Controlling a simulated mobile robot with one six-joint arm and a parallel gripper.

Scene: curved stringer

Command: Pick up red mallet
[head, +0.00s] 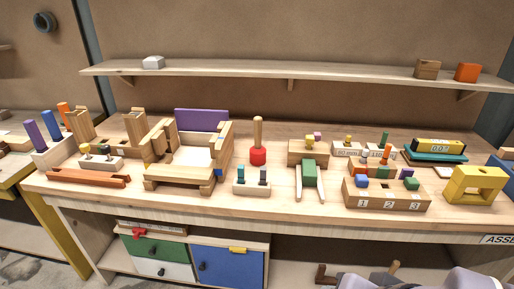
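The red mallet stands upright on the workbench (280,208), near the middle of the head view. Its red head (258,156) is at the bottom and its light wooden handle (258,131) points up. The wooden chair-like assembly with a purple back (201,120) is to its left. Grey-lilac parts at the bottom right edge look like my own arm. I cannot make out my gripper's fingers, and nothing touches the mallet.
To the mallet's right is a wooden block (308,152) with a green piece (309,171) below it. A numbered block (387,203) and a yellow frame (474,185) stand further right. A shelf (290,75) runs above. The air directly above the handle is free up to the shelf.

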